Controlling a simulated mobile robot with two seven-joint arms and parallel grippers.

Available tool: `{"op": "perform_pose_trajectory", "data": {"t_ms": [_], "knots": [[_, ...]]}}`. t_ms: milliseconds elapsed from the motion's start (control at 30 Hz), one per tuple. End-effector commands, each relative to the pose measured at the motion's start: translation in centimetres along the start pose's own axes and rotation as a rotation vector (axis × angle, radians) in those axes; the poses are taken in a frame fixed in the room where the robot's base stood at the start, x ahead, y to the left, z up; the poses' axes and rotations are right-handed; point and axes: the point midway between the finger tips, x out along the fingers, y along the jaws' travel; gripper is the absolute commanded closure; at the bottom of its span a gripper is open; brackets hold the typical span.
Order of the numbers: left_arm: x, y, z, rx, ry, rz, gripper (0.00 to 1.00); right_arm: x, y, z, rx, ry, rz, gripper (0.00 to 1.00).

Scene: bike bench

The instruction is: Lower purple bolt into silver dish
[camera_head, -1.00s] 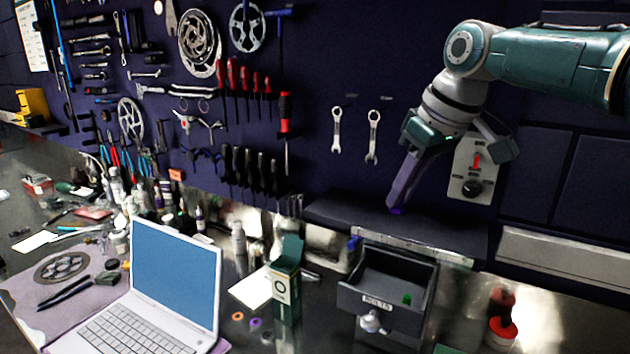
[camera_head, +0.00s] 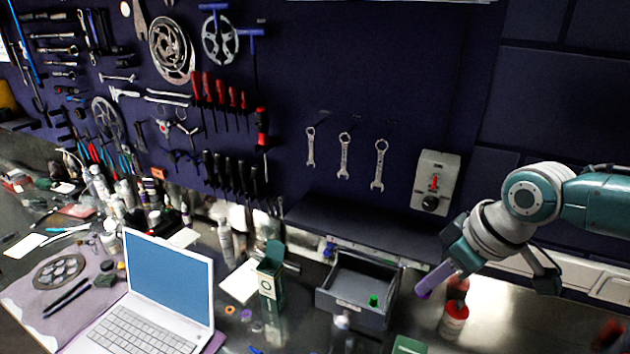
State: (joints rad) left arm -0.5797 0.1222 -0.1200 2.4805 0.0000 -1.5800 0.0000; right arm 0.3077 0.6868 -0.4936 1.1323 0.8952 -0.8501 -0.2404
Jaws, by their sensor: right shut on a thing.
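My right gripper (camera_head: 440,277) reaches in from the right and points down and left, beside the open drawer's right side in the picture. It is shut on the purple bolt (camera_head: 424,291), a small purple shape at the fingertips. The fingers hide part of the bolt, and its exact outline is hard to tell. The bolt is held up in front of the bench. I cannot clearly make out a silver dish in this view. My left gripper is not in view.
A green box (camera_head: 270,278) and a laptop (camera_head: 170,285) are further left. Bare bench lies right of the bottle.

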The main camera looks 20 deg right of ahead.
Motion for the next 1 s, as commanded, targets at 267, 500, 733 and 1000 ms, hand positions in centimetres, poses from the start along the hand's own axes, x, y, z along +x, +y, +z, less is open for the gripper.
{"op": "perform_pose_trajectory", "data": {"t_ms": [267, 500, 733, 1000], "knots": [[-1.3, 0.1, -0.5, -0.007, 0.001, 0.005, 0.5, -0.1, -0.1, 6.4, 0.001, -0.006, 0.0, 1.0], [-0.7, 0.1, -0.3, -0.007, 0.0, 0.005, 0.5, 0.4, -0.2, 11.7, -0.001, -0.005, 0.0, 1.0], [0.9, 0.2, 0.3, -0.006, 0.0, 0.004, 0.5, 1.1, -0.3, 16.9, -0.001, -0.004, 0.001, 1.0], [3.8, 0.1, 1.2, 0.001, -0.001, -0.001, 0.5, 2.1, -0.5, 22.8, -0.002, -0.006, 0.0, 1.0]]}}
